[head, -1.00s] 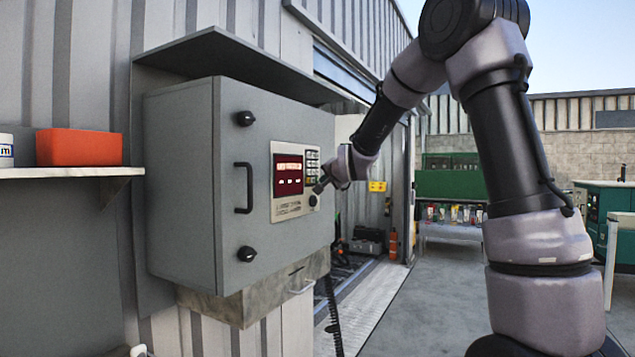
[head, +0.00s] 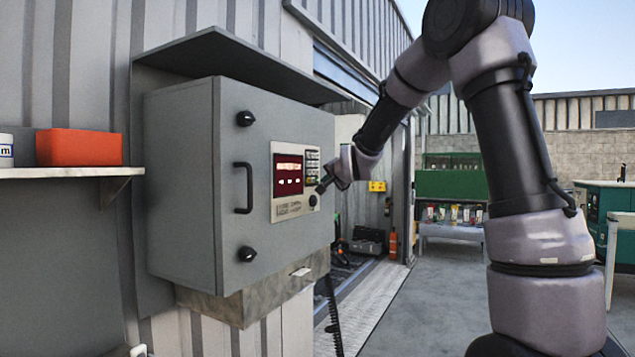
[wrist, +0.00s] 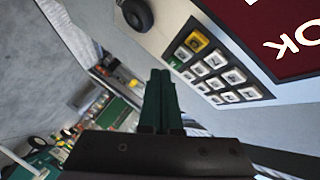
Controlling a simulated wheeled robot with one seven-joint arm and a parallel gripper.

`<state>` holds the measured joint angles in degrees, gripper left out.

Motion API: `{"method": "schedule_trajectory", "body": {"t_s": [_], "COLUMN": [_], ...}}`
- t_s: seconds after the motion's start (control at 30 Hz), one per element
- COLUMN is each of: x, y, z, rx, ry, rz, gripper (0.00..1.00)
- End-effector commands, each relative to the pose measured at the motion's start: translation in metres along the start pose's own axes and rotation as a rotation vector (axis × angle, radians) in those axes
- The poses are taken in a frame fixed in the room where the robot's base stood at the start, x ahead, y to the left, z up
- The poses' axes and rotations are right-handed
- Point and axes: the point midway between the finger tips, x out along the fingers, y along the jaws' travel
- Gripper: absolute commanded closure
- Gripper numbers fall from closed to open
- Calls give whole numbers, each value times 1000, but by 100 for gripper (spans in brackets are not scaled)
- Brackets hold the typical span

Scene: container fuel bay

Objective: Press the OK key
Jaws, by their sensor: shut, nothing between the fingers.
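The grey cabinet (head: 180,180) has a light control plate (head: 292,208) with a dark red display (head: 288,176) and a small keypad (head: 312,166). In the wrist view the keypad (wrist: 222,84) shows several pale keys and one yellow key (wrist: 196,41). Key labels are too small to read, so I cannot tell which is OK. The display (wrist: 285,30) shows large letters reading OK, turned around. My gripper (head: 321,189) is shut and empty, in front of the plate's lower right. Its fingers (wrist: 159,85) appear beside the keypad; contact cannot be told.
A round black knob (wrist: 135,14) sits near the keypad. A door handle (head: 243,188) and two black latches stand out from the cabinet door. A hood (head: 235,62) overhangs the cabinet. A shelf (head: 70,172) with a red box (head: 79,147) is at left. Open floor lies at right.

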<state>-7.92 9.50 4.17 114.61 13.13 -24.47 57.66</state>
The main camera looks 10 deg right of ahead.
Motion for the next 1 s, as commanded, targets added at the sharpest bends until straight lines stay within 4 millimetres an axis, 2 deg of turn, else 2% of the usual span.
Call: {"method": "schedule_trajectory", "body": {"t_s": [0.43,0.8,1.0], "x": [-5,-30,-37], "y": [3,21,27], "z": [-4,-23,-27], "rx": [0,-2,0], "ry": [1,2,0], "rz": [0,-1,0], "gripper": [100,100,100]}}
